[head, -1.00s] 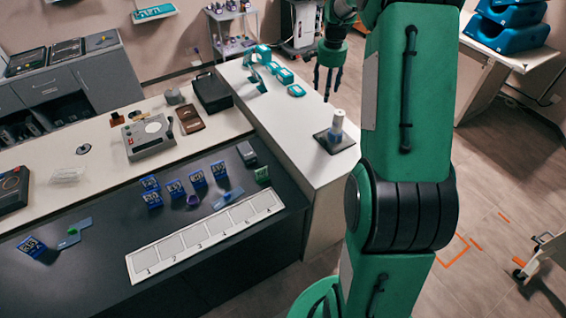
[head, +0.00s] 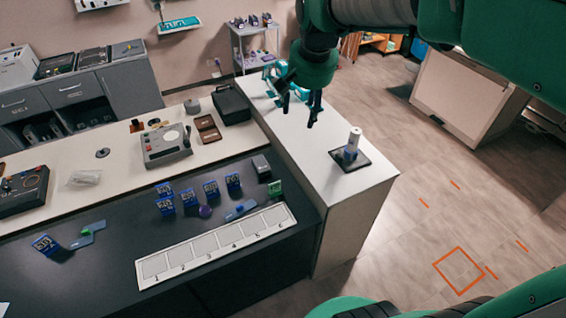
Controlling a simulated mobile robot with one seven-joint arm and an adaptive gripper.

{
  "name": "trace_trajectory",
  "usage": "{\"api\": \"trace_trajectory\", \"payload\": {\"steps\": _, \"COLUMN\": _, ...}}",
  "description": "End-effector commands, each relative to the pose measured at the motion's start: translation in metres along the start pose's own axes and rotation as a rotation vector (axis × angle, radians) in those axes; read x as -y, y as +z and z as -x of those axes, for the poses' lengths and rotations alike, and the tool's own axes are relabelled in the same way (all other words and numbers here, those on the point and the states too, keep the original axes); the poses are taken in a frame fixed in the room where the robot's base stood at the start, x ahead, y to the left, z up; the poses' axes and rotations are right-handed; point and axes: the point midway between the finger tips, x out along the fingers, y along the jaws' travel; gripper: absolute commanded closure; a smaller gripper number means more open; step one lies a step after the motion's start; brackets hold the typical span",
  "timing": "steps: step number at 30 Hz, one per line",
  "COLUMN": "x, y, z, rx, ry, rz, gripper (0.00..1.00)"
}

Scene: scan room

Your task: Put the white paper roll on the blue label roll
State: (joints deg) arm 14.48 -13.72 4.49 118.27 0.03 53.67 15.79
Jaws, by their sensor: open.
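The white paper roll (head: 355,138) stands upright at the dark square mat on the white counter, near its right end. The blue label roll (head: 349,155) shows directly below it in the picture, on the mat. The two overlap here; I cannot tell for sure whether the white roll rests on the blue one or stands just behind it. My gripper (head: 299,113) is open and empty, fingers pointing down. It is up and to the left of the rolls in the picture, apart from them.
The dark mat (head: 364,165) lies on the white counter (head: 300,150). Teal items stand behind my gripper. A black case (head: 231,104) and a grey device (head: 167,145) stand to the left. The lower dark table holds blue boxes and a numbered white strip (head: 215,245).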

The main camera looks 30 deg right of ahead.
Motion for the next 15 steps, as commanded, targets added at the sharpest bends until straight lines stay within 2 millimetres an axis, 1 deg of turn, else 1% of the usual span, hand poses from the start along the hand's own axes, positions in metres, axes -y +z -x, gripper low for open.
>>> {"api": "trace_trajectory", "payload": {"steps": 1, "x": 0.005, "y": 0.015, "z": 0.009, "rx": -0.013, "ry": -0.009, "rz": 0.032, "gripper": 0.45}}
{"api": "trace_trajectory", "payload": {"steps": 6, "x": 0.014, "y": 0.064, "z": 0.03, "rx": -0.046, "ry": -0.034, "rz": 0.137, "gripper": 0.45}}
{"api": "trace_trajectory", "payload": {"steps": 12, "x": 0.019, "y": 0.12, "z": 0.046, "rx": -0.088, "ry": -0.064, "rz": 0.259, "gripper": 0.45}}
{"api": "trace_trajectory", "payload": {"steps": 15, "x": 0.019, "y": 0.149, "z": 0.051, "rx": -0.109, "ry": -0.079, "rz": 0.32, "gripper": 0.45}}
